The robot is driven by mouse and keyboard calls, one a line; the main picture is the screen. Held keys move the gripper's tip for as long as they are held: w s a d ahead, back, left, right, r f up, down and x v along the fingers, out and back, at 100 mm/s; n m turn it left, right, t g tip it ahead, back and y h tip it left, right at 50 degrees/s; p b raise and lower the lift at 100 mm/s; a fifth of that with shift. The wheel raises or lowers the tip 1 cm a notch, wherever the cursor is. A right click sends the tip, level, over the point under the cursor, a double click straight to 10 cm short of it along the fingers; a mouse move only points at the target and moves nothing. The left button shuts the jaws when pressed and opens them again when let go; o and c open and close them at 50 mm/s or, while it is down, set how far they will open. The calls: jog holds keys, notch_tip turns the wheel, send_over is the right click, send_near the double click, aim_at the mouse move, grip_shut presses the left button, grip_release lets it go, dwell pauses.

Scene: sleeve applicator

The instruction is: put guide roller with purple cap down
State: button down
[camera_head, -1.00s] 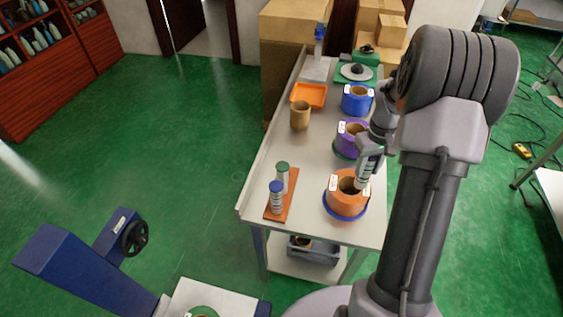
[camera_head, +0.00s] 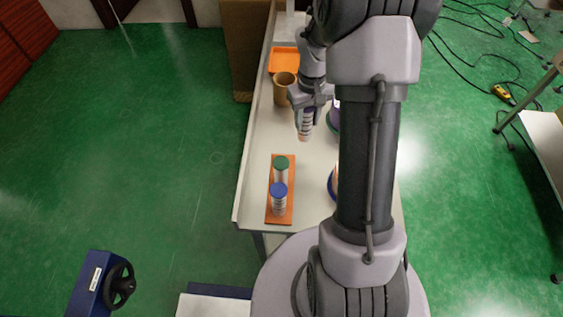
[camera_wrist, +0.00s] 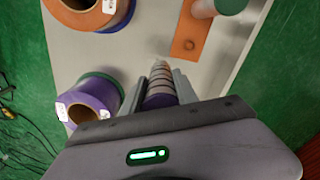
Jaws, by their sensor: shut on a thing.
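My gripper (camera_head: 309,104) is shut on a striped guide roller (camera_head: 304,128), held above the table to the far side of the orange board (camera_head: 271,220). The board (camera_wrist: 184,28) bears an upright green-capped roller (camera_head: 281,164) and a blue-capped roller (camera_head: 279,198). In the wrist view the board has a bare round spot nearest my gripper, and the green-capped roller (camera_wrist: 203,7) stands beyond it.
A brown cup (camera_head: 284,88) and orange tray (camera_head: 284,60) stand farther back. A purple spool (camera_wrist: 97,97) and an orange spool (camera_wrist: 85,12) stand on the table, largely hidden by my arm in the head view.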

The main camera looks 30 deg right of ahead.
jog(key=s+a+r, duration=0.1)
jog(key=a+r, duration=0.1)
jog(key=a, duration=0.6)
notch_tip(320, 180, down, 10)
jog(key=b, duration=0.3)
jog(key=shift+r+b, duration=0.2)
jog(key=shift+b, duration=0.2)
jog(key=shift+f, duration=0.2)
jog(key=c, duration=0.9)
grip_release()
jog(key=shift+c, duration=0.2)
